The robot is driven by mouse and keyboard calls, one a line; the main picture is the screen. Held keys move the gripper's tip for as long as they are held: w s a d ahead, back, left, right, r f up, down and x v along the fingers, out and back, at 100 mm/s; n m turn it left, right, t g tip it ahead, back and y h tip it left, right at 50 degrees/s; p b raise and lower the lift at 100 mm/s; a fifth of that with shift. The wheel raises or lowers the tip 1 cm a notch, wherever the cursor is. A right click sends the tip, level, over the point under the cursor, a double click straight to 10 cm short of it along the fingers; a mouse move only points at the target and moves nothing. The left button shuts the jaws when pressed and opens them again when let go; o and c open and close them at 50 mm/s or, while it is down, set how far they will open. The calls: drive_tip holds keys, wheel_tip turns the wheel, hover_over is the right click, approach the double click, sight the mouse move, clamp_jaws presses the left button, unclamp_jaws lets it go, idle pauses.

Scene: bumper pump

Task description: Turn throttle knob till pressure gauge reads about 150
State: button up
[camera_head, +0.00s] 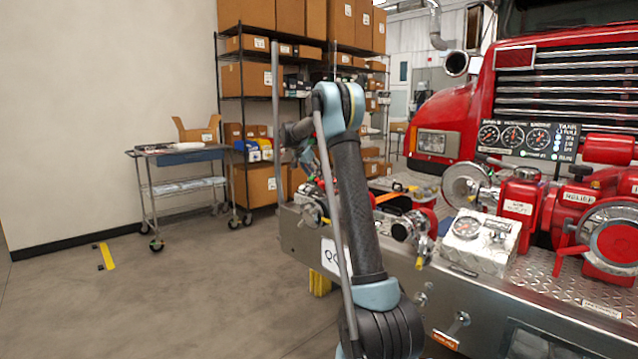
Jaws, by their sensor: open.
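A black panel with three round pressure gauges (513,136) stands above the red pump at the right; its needles are too small to read. A silver box (480,246) on the bumper deck carries another round gauge (466,227) and a small metal control (497,230) beside it. I cannot tell whether this control is the throttle knob, and the gauge reading is not legible. My arm rises from the bottom centre, left of the silver box, and bends at the top. My gripper's fingers cannot be made out; they seem hidden behind my arm.
A red pump with a large round port (609,240) fills the right of the steel bumper deck (570,285). Another round fitting (465,185) stands behind the silver box. A wheeled cart (185,158) and box shelves (249,78) stand back left.

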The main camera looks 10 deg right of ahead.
drive_tip(key=v, duration=0.5)
drive_tip(key=n+g+y, duration=0.2)
approach(322, 181)
drive_tip(key=x, duration=1)
drive_tip(key=shift+s+a, duration=0.1)
idle(0.8)
drive_tip(key=shift+n, duration=0.3)
drive_tip(key=c, duration=1.1)
